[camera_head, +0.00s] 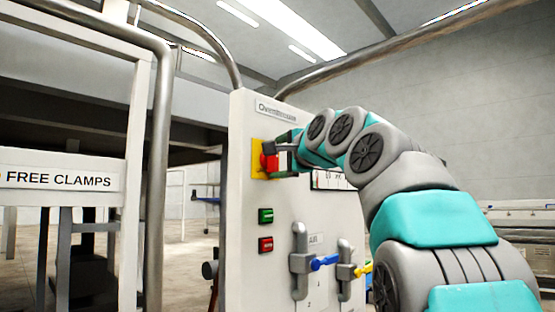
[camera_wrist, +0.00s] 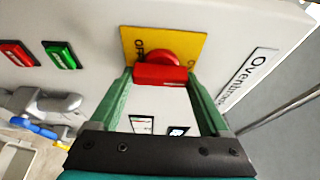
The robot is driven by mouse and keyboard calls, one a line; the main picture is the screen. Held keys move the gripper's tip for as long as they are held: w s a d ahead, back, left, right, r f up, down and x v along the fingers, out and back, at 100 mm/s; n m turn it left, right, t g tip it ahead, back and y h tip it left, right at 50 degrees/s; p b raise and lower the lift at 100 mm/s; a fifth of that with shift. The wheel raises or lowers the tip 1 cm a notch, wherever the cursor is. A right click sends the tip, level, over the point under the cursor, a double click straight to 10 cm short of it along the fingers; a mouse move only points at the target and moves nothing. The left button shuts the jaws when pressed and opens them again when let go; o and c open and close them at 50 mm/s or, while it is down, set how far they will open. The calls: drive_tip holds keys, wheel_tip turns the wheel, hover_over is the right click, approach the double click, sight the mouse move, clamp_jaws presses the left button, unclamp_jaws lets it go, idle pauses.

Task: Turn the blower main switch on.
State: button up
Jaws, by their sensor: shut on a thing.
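The main switch is a red rotary knob (camera_wrist: 158,72) on a yellow plate (camera_wrist: 190,47), set on the pale cabinet panel. "OFF" is printed on the plate left of the knob in the wrist view; a second marking at the right is mostly hidden by my finger. My gripper (camera_wrist: 161,78) is shut on the knob's red bar, one green finger at each end. The bar lies roughly level across the wrist view. In the head view my gripper (camera_head: 281,157) reaches the red knob (camera_head: 268,161) from the right and hides part of it.
Below the switch are a green button (camera_head: 265,215) and a red button (camera_head: 265,245). Lower still are grey valves with a blue handle (camera_head: 325,262) and a yellow handle (camera_head: 363,269). A metal pipe (camera_head: 160,180) and a "FREE CLAMPS" sign (camera_head: 60,181) stand left.

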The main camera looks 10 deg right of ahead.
drive_tip(key=o, duration=1.2)
drive_tip(key=shift+s, duration=0.1)
drive_tip(key=shift+b+v, duration=0.5)
drive_tip(key=shift+v, duration=3.3)
drive_tip(key=shift+d, duration=0.1)
